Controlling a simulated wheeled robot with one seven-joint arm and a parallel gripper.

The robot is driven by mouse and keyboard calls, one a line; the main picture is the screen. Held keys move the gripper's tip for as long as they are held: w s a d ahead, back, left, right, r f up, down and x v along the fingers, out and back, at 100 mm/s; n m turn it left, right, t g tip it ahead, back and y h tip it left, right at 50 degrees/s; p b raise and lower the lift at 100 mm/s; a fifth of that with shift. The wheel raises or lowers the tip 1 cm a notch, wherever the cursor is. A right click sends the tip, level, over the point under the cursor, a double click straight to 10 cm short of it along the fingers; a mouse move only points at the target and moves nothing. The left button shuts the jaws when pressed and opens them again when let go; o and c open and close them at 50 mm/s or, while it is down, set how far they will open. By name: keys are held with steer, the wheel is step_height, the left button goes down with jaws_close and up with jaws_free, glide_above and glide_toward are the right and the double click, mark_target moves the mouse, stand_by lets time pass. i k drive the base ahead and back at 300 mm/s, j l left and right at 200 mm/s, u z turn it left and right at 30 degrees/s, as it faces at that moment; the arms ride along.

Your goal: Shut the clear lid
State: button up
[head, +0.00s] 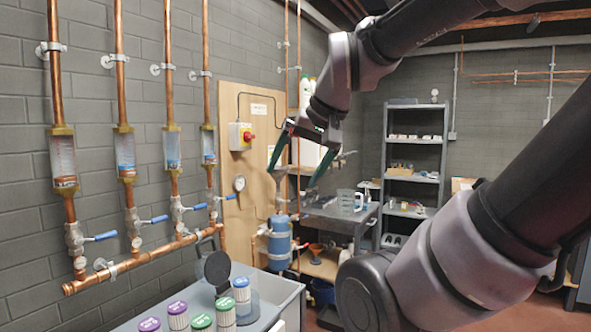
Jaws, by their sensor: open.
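My gripper (291,178) is open, its two greenish fingers pointing down and apart, with nothing between them. It is in the upper middle of the head view, in front of the wooden panel and back table. A round dark lid-like disc (216,268) stands tilted up at the lower middle, at the left edge of a see-through round container (252,309). The gripper appears well above and to the right of both. I cannot tell for certain whether this disc is the clear lid; it looks dark grey here.
Several jars with purple, green and blue tops (201,323) stand on the near worktop, close to the container. Copper pipes with blue-handled valves (105,236) line the left wall. A blue tank (279,240) stands behind.

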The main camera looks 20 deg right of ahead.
mark_target(217, 268)
steer(key=i+l+u, duration=0.15)
steer(key=u, duration=0.25)
steer(key=l+u, duration=0.45)
steer(key=i, duration=0.05)
